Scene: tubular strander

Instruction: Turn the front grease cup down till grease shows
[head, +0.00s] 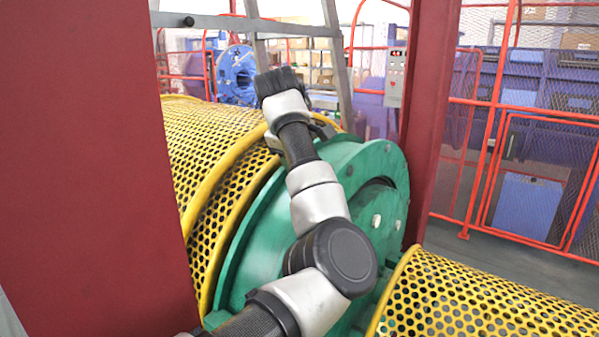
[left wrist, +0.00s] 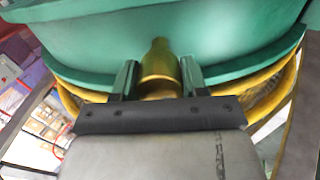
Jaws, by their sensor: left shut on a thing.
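The brass grease cup (left wrist: 158,62) sits against the green housing in the left wrist view, its narrower end toward the green surface. My left gripper (left wrist: 160,80) has one finger on each side of the cup and is shut on its wider part. I cannot make out any grease around the cup. In the head view my left arm reaches up across the green housing (head: 262,246), and the arm hides the cup and the fingertips. My right gripper is in neither view.
Yellow perforated guards (head: 215,135) lie left of the housing and at the lower right (head: 490,300). Dark red posts (head: 85,170) stand at the left and behind the housing (head: 432,110). A red mesh fence (head: 480,150) runs along the right.

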